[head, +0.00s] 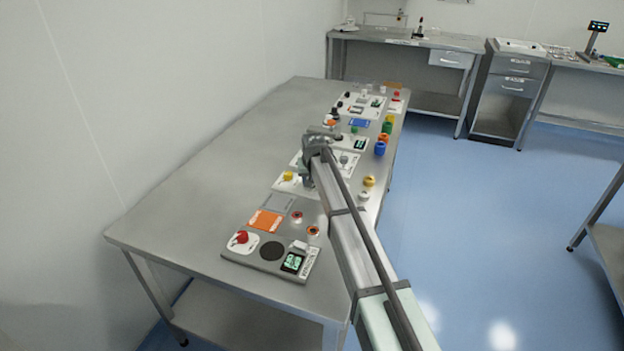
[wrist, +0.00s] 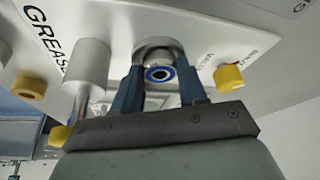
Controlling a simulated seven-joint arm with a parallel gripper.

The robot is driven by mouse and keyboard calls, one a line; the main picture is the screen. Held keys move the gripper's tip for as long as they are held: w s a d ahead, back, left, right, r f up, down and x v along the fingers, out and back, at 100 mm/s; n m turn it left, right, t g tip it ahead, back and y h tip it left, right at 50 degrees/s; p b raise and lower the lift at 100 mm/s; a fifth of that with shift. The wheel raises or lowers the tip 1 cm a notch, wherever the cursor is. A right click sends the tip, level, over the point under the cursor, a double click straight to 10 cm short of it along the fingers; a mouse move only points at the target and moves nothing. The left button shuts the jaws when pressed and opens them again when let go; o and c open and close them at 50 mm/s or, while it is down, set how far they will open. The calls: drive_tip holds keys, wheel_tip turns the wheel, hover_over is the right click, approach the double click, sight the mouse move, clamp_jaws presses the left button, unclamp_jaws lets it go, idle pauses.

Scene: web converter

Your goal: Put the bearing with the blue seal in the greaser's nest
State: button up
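The bearing with the blue seal (wrist: 159,74) shows in the wrist view as a metal ring with a blue band and dark bore. It sits between the two blue fingers of my gripper (wrist: 159,82), which look closed against its sides. The greaser's nest (wrist: 160,44) is a grey rounded seat right by the bearing; whether the bearing is seated in it I cannot tell. The greaser (wrist: 100,22) has a pale, lettered top with a grey cylinder beside the left finger. In the head view my gripper (head: 307,181) is low over the greaser, and the bearing is hidden.
A yellow knob (wrist: 229,78) stands right of the fingers in the wrist view. On the steel bench (head: 190,160), coloured round pieces (head: 381,148) line the right edge. A panel with a red button (head: 241,237) is near the front. The bench's left side is clear.

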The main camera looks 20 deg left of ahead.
drive_tip(key=o, duration=0.4)
drive_tip(key=shift+f, duration=0.25)
drive_tip(key=shift+d+r, duration=0.1)
drive_tip(key=shift+r, duration=0.2)
drive_tip(key=v, duration=1.2)
drive_tip(key=shift+r, duration=0.35)
